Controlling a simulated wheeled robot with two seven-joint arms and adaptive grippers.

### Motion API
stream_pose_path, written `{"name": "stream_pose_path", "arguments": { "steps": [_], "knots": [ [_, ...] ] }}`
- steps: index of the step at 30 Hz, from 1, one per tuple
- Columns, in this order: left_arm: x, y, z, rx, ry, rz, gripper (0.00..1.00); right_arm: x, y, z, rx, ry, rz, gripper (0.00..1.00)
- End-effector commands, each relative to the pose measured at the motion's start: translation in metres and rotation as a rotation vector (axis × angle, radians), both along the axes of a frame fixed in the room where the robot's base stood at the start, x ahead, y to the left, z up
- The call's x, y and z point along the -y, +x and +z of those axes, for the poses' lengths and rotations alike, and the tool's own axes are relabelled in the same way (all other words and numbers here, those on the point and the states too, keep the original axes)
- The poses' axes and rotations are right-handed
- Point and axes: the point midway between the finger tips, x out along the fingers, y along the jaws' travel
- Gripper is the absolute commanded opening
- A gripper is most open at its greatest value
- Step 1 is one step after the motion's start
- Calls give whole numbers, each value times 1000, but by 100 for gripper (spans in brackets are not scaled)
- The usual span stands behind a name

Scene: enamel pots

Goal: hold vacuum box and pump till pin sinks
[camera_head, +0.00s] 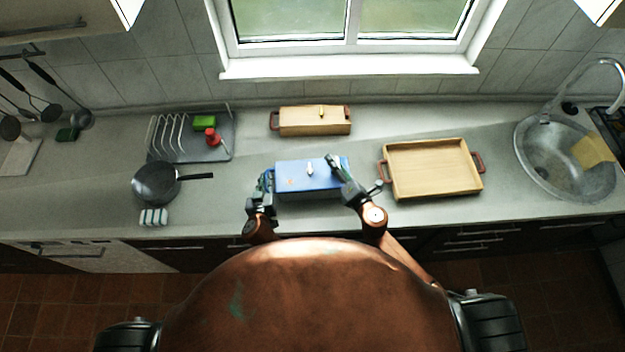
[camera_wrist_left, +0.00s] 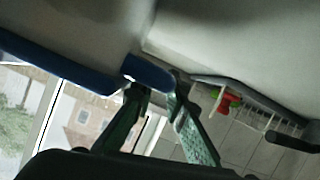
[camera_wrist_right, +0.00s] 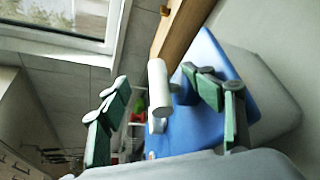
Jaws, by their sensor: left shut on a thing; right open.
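The blue vacuum box (camera_head: 290,184) stands on the counter near its front edge. A white pump knob (camera_head: 309,169) stands on its lid. A small orange spot shows on the lid, too small to tell if it is the pin. My left gripper (camera_head: 266,183) is shut on the box's left handle; the blue handle (camera_wrist_left: 148,73) shows at its fingertips in the left wrist view. My right gripper (camera_head: 333,168) is open above the right part of the lid. In the right wrist view, the white knob (camera_wrist_right: 159,88) appears between its spread fingers, with the blue lid (camera_wrist_right: 195,130) beyond.
A wooden tray (camera_head: 432,170) is to the right, near the sink (camera_head: 568,160). A dish rack (camera_head: 190,137), black pan (camera_head: 156,184) and striped sponge (camera_head: 153,217) are to the left.

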Motion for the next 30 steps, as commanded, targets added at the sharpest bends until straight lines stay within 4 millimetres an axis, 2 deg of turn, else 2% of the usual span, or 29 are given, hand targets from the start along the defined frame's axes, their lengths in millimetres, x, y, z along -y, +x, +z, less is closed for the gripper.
{"name": "stream_pose_path", "arguments": {
  "steps": [1, 11, 30],
  "knots": [
    [1, 0, -1, -1, -1, -2, 0, 1, -2, -6, -11, -1, -1, 64],
    [2, 0, -1, 0, -1, -3, 0, 3, -8, -6, -12, -1, -1, 64],
    [0, 0, 0, 0, 0, 0, 0, 19, -53, 7, -7, -1, -1, 64]
  ]
}}
